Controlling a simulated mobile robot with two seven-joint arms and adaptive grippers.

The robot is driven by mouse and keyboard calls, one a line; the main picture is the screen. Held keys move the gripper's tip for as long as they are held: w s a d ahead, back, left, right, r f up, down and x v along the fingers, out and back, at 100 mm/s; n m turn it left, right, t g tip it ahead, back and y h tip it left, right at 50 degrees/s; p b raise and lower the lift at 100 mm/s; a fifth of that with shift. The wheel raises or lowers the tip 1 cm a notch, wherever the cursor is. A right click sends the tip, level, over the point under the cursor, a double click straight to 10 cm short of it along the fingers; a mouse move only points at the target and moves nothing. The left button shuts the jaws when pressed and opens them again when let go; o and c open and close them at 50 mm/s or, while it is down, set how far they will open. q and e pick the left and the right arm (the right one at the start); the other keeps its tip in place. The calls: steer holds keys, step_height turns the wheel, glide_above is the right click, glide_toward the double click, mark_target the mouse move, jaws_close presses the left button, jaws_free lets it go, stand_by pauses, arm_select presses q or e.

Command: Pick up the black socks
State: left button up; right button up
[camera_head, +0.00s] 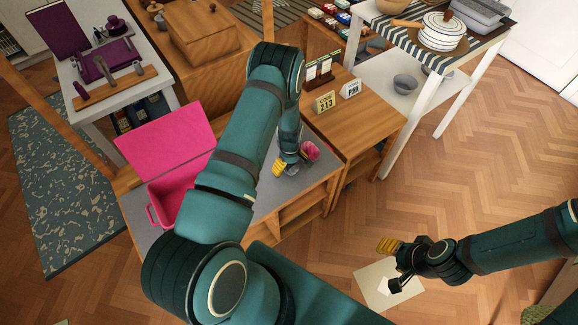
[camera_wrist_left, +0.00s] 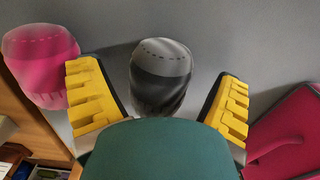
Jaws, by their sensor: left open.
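The black socks (camera_wrist_left: 160,78), a rolled bundle with a grey upper part, lie on the grey surface (camera_wrist_left: 225,40) between the spread yellow fingers of my left gripper (camera_wrist_left: 160,88) in the left wrist view. A gap shows on each side of the bundle, and its near end is hidden by my gripper's body. In the head view my left gripper (camera_head: 288,165) is low over the grey-topped bench and hides most of the bundle. My right gripper (camera_head: 394,265) is open and empty at the lower right, over the floor.
Pink socks (camera_wrist_left: 40,62) lie just left of my left gripper's finger; they also show in the head view (camera_head: 310,150). An open pink box (camera_head: 168,187) stands left on the bench. A wooden cabinet (camera_head: 362,120) with small signs adjoins on the right.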

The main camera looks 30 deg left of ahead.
arm_select(q)
steer(key=c, duration=1.3)
